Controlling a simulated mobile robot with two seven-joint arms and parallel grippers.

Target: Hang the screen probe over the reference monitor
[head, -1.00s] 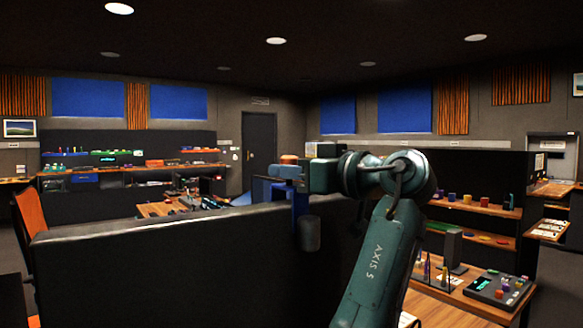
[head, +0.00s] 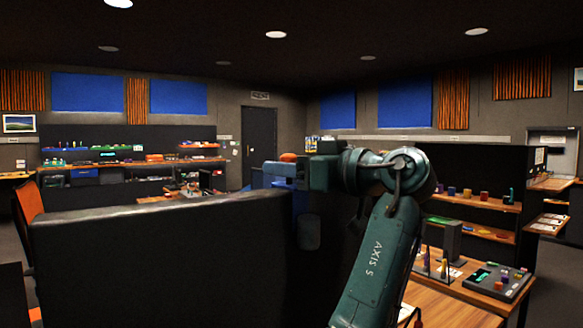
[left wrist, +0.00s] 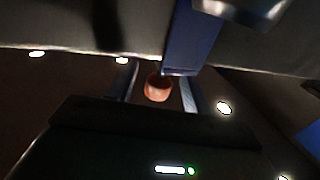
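My left gripper (head: 284,170) is at the right end of the top edge of a large dark panel (head: 160,262); I cannot tell whether this panel is the reference monitor. A blue piece with an orange knob (head: 288,157), apparently the screen probe, is at the gripper, and a dark rounded end (head: 309,231) hangs below it in front of the panel. In the left wrist view the orange knob (left wrist: 157,88) sits between my two fingers (left wrist: 158,92), with gaps on both sides. A blue strap (left wrist: 190,42) runs up beside it. My right gripper is out of view.
A wooden desk (head: 440,305) with a control box (head: 498,282) is at the lower right. A shelf unit (head: 470,203) with small coloured items stands behind it. An orange chair (head: 28,200) is at the left. Work benches line the back wall.

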